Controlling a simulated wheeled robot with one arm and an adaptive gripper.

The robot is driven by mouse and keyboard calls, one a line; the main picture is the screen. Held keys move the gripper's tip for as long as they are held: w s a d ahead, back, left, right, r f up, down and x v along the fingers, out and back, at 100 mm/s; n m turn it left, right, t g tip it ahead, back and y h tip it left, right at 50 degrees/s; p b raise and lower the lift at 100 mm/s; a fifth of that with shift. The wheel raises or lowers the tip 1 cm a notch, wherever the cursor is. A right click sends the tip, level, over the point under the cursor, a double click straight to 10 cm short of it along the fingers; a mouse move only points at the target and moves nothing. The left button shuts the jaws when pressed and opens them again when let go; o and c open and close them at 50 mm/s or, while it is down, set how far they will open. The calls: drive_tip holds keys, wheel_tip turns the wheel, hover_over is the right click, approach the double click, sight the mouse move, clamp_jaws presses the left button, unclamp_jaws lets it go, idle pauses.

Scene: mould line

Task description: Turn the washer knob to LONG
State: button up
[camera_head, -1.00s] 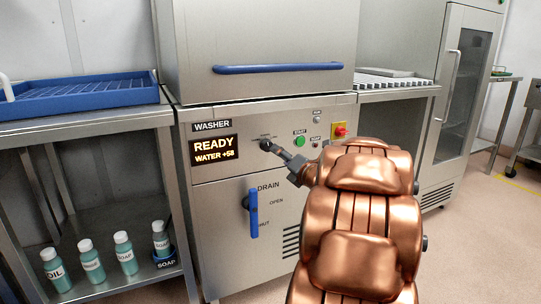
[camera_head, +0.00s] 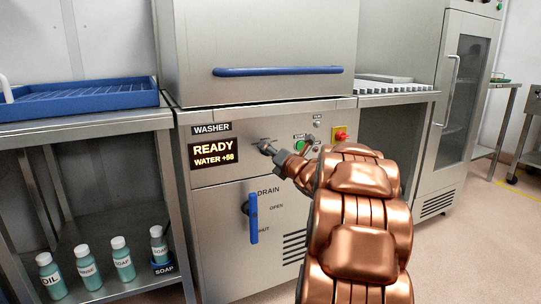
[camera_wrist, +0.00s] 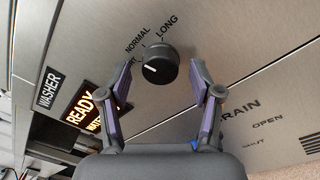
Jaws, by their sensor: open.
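The black round washer knob (camera_wrist: 158,65) sits on the steel front panel, with a white mark on its left side. The mark points left, toward a label cut off by my finger, away from the LONG label (camera_wrist: 167,27) and the NORMAL label (camera_wrist: 138,40). My gripper (camera_wrist: 157,72) is open, one finger on each side of the knob, with gaps visible; contact is not seen. In the head view my gripper (camera_head: 287,150) is at the panel by the knob (camera_head: 265,146), partly hidden by my arm.
The display (camera_head: 213,151) reads READY, WATER +58. The green START button (camera_head: 299,146) and red-on-yellow emergency button (camera_head: 340,135) are to the right. The blue drain handle (camera_head: 252,218) is below. A blue door handle (camera_head: 277,71) is above.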

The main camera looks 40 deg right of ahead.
drive_tip(key=c, duration=1.1)
drive_tip(key=shift+c, duration=0.2)
drive_tip(key=m+p, duration=0.8)
drive_tip(key=m, duration=0.4)
drive_tip(key=shift+a+h, duration=0.1)
drive_tip(key=shift+h, duration=0.3)
drive_tip(key=shift+m+t, duration=0.3)
drive_tip(key=shift+m, duration=0.1)
